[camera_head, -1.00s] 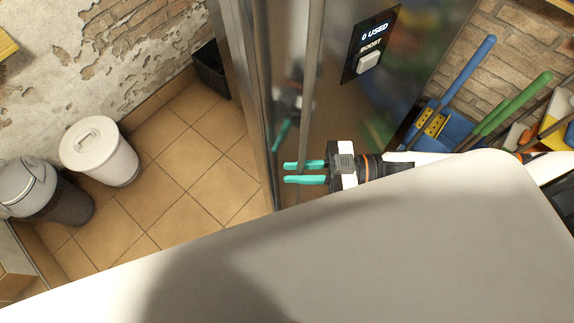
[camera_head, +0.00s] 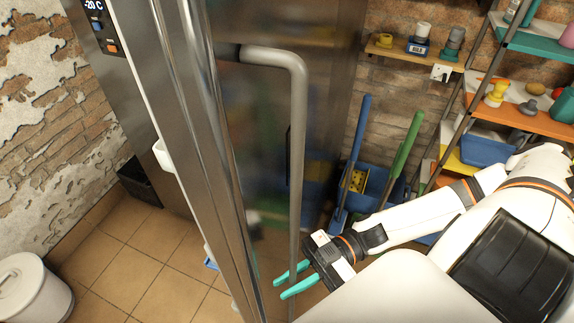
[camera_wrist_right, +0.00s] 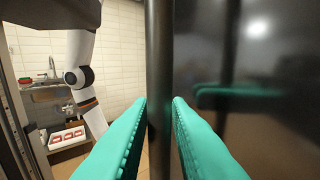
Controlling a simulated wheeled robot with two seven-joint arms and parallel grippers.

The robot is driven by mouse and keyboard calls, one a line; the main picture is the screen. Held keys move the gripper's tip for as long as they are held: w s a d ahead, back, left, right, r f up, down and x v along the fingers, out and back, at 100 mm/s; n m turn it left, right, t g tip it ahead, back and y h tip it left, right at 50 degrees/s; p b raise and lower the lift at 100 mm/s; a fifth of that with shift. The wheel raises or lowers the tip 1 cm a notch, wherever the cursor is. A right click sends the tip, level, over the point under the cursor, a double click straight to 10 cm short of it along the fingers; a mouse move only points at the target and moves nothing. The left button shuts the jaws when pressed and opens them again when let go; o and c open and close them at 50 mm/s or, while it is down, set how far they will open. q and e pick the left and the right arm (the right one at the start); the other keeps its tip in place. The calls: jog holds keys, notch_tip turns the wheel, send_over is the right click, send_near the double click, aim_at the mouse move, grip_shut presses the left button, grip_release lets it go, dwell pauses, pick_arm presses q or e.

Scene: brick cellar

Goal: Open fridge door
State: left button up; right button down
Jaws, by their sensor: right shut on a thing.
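The steel fridge door (camera_head: 265,120) stands in the middle of the head view, seen at a slant. Its long upright handle (camera_head: 298,150) is a round bar bent at the top toward the door. My right gripper (camera_head: 292,280), with teal fingers, is shut on the lower part of the handle. In the right wrist view, the dark handle bar (camera_wrist_right: 160,80) runs upright between the two teal fingers (camera_wrist_right: 160,125). The door surface (camera_wrist_right: 250,70) reflects a finger there. I cannot tell for certain how far the door is open. My left gripper is not in view.
A steel unit with a -20 C panel (camera_head: 100,25) stands left of the door. A white bin (camera_head: 32,290) and a black bin (camera_head: 140,182) are on the tiled floor. Mops in a blue bucket (camera_head: 375,185) and loaded shelves (camera_head: 520,118) stand right. A sink (camera_wrist_right: 50,88) shows in the wrist view.

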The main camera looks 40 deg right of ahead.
jog(key=shift+d, duration=0.1)
dwell(0.3)
jog(key=c, duration=1.4)
grip_release()
jog(key=shift+d, duration=0.1)
jog(key=d+b, duration=0.1)
jog(key=d, duration=0.3)
jog(key=s+d+b, duration=0.1)
jog(key=d, duration=0.3)
jog(key=d+b, duration=0.1)
jog(key=d, duration=0.2)
jog(key=shift+s+d+b, duration=0.25)
jog(key=shift+d+b, duration=0.05)
jog(key=shift+d, duration=0.1)
